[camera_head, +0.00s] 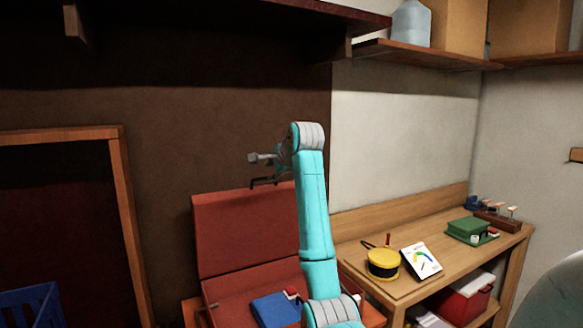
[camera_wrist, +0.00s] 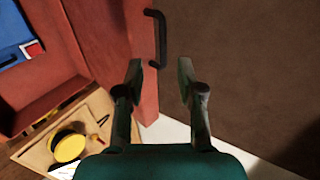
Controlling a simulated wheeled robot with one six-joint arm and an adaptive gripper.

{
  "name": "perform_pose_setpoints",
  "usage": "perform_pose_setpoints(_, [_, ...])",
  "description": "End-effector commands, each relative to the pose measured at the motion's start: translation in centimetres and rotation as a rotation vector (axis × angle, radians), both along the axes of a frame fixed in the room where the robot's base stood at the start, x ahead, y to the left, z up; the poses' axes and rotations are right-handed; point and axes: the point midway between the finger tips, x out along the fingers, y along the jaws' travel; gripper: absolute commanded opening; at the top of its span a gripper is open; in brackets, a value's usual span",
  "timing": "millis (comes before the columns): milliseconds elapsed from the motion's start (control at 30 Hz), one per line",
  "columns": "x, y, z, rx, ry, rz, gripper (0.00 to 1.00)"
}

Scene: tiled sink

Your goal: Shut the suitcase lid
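The red suitcase stands open at the lower middle of the head view, its lid (camera_head: 235,235) raised upright against the brown wall and its base (camera_head: 232,292) below. A dark handle (camera_wrist: 161,38) sits on the lid's edge in the wrist view. My gripper (camera_wrist: 160,78) is open and empty, and the handle's lower end appears between and just past its fingertips; I cannot tell whether they touch. In the head view my gripper (camera_head: 262,160) is at the lid's top edge, with my arm covering the lid's right part.
A blue item (camera_head: 273,310) lies in the suitcase base. A wooden workbench (camera_head: 375,288) at right holds a yellow round container (camera_head: 383,264), a white card (camera_head: 421,262) and a green box (camera_head: 470,230). A dark shelf (camera_head: 230,15) hangs above. A wooden frame (camera_head: 125,205) stands left.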

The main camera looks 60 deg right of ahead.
Motion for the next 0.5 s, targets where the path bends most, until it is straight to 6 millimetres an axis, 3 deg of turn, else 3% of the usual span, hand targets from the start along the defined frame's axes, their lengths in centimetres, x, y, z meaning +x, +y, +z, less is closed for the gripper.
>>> perform_pose_setpoints(167, [0.0, -0.3, 0.4, 0.007, 0.000, -0.005, 0.38])
perform_pose_setpoints(500, [2.2, -1.6, -1.2, 0.007, 0.000, -0.005, 0.38])
